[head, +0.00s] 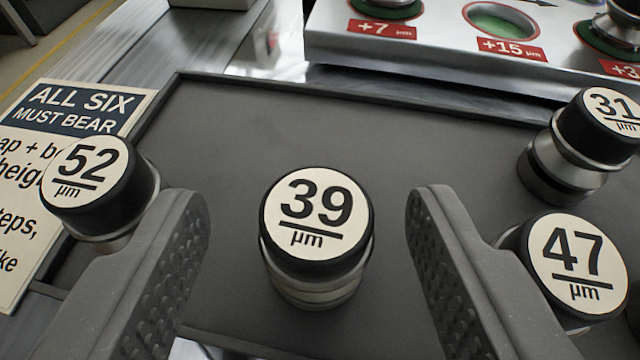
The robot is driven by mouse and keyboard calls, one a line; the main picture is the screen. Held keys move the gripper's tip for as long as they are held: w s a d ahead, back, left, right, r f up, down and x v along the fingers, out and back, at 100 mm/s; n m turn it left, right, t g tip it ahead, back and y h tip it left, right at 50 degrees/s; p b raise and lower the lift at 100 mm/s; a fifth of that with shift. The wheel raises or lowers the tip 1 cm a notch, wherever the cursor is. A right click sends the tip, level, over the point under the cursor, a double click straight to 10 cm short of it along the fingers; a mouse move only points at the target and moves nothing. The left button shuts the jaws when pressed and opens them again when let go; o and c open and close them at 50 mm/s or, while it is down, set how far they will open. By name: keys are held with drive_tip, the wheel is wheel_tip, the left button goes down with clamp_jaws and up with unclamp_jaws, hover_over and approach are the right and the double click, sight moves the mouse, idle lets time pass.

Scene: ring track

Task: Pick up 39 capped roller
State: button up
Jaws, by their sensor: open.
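The 39 capped roller (316,235) stands upright on the dark grey tray (330,120). It has a white label reading "39 µm" on a black cap, with a metal body below. My gripper (308,225) is open, with one finger to the left of the roller and one to the right. Clear gaps show between the roller and both fingers. Nothing is held. The lower part of the roller is mostly hidden under its cap.
A 52 roller (92,185) stands close by the left finger. A 47 roller (572,268) is close by the right finger, partly hidden. A 31 roller (580,145) stands at the right. A metal block with labelled sockets (440,55) lies behind; a printed sign (90,105) is at the left.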

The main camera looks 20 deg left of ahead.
sight(314, 223)
drive_tip(key=shift+b+x, duration=0.3)
drive_tip(key=shift+x, duration=1.65)
drive_tip(key=shift+w+d+r, duration=0.1)
drive_tip(key=shift+r, duration=0.05)
drive_tip(key=c, duration=1.1)
